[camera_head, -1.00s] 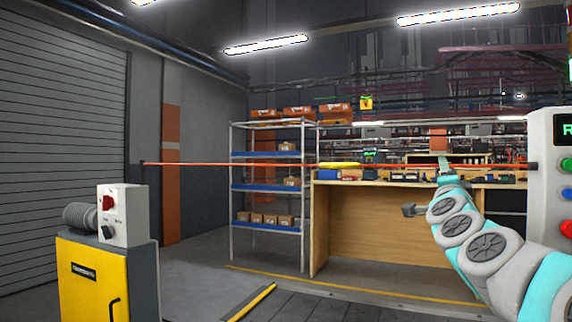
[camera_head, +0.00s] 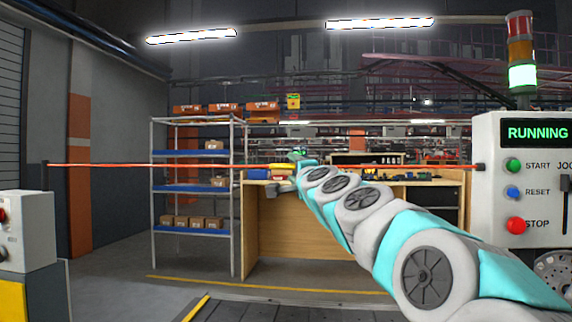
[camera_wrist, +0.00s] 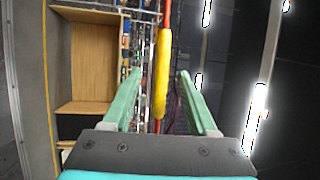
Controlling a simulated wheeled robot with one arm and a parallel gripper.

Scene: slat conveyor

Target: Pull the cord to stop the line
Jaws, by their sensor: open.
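A taut red cord (camera_head: 120,165) runs level across the head view, from a post at the left to the control box at the right. A yellow sleeve (camera_wrist: 163,75) on the cord shows in the wrist view between the two green fingers of my gripper (camera_wrist: 160,82). The fingers stand apart on both sides of the sleeve, and no contact shows. In the head view my gripper (camera_head: 297,158) is at the cord, partly covering the yellow sleeve (camera_head: 284,167). The control box (camera_head: 491,205) display reads RUNNING, and the stack light glows green.
A wooden workbench (camera_head: 262,235) stands behind the cord with small items on top. A metal shelf (camera_head: 237,215) with boxes stands left of it. A white switch box (camera_head: 27,232) on a yellow cabinet is at the left edge. The floor before the shelf is clear.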

